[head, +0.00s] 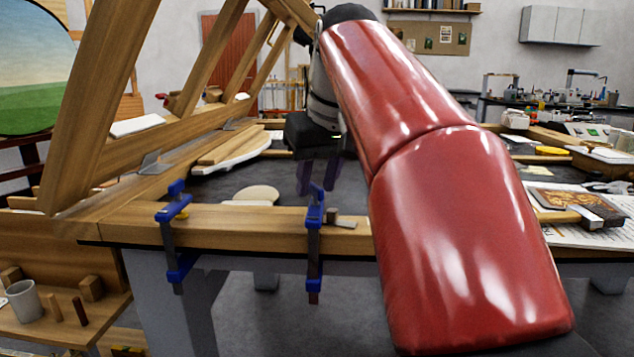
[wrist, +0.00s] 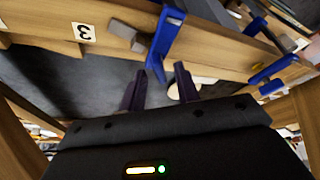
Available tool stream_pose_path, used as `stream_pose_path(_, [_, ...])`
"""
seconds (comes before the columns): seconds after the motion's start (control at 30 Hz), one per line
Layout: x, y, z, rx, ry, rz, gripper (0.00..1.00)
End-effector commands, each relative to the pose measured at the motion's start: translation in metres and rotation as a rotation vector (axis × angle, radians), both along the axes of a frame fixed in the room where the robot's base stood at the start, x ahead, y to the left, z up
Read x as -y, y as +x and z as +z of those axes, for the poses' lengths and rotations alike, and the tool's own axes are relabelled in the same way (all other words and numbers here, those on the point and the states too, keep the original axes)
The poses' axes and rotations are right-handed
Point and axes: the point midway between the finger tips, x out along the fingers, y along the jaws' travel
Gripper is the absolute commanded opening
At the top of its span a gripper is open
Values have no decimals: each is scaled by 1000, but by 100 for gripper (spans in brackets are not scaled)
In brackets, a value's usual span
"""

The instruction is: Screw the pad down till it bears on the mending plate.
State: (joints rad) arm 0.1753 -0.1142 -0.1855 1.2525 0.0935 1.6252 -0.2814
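Two blue clamps grip the wooden rail (head: 240,217) in the head view, a left one (head: 175,240) and a right one (head: 314,225). In the wrist view the right clamp (wrist: 164,42) is nearer and the left one (wrist: 272,72) farther right. My gripper (head: 318,177) is behind the right clamp. Its two dark purple fingers stand apart in the wrist view (wrist: 160,88), with nothing visible between them; the right clamp's blue end appears just beyond. A small grey-brown block (wrist: 124,36) lies on the rail beside that clamp. I cannot make out the pad or mending plate for sure.
A pale round piece (head: 258,193) lies behind the rail. Slanted wooden bars (head: 98,100) rise at the left. A white label marked 3 (wrist: 84,32) is on the rail. A framed picture (head: 565,199) lies at the right. My red arm hides much of the centre right.

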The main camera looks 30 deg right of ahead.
Motion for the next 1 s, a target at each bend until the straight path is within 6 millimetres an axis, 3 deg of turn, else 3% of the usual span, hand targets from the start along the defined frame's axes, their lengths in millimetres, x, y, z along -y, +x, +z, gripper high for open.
stream_pose_path(0.27, [0,1,-1,0,0,0,30])
stream_pose_path(0.5, [0,1,-1,0,0,0,0])
stream_pose_path(1.0, [-1,1,0,-1,0,-80,0])
